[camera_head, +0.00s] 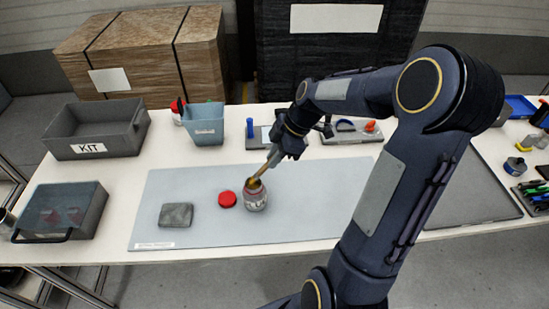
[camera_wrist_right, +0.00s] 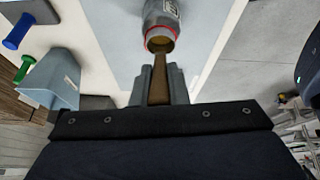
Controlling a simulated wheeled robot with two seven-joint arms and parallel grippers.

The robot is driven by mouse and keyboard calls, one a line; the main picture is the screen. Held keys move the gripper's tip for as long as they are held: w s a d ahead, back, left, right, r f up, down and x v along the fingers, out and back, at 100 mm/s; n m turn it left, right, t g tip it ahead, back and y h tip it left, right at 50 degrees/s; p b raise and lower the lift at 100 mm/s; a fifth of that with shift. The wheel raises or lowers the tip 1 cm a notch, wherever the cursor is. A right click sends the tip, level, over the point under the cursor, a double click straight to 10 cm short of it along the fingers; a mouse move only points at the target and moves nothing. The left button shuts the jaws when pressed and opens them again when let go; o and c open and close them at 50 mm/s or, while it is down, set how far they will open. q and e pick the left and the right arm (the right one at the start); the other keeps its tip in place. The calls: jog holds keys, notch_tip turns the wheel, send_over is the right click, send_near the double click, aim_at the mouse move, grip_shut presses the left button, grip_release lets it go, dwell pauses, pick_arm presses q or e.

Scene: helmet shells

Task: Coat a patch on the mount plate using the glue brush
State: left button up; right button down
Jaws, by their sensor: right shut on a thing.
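My right gripper (camera_head: 276,153) is shut on the glue brush (camera_head: 262,170), a brown-handled brush slanting down to the left. It also shows in the right wrist view, with the brush handle (camera_wrist_right: 158,88) between its fingers (camera_wrist_right: 160,76). The brush's lower end is at the open mouth of a glue jar (camera_head: 256,198); its bristles are hidden or too small to make out. The jar also shows in the wrist view (camera_wrist_right: 162,16). A flat grey block, seemingly the mount plate (camera_head: 176,215), lies on the mat left of the jar. My left gripper is out of view.
A red lid (camera_head: 227,199) lies between plate and jar on the grey mat (camera_head: 310,221). A KIT bin (camera_head: 92,148), a lidded case (camera_head: 62,207) and a blue-grey bin (camera_head: 204,131) stand around it. The mat's front left is clear.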

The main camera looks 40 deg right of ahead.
jog(key=shift+r+p, duration=1.1)
jog(key=shift+r, duration=1.15)
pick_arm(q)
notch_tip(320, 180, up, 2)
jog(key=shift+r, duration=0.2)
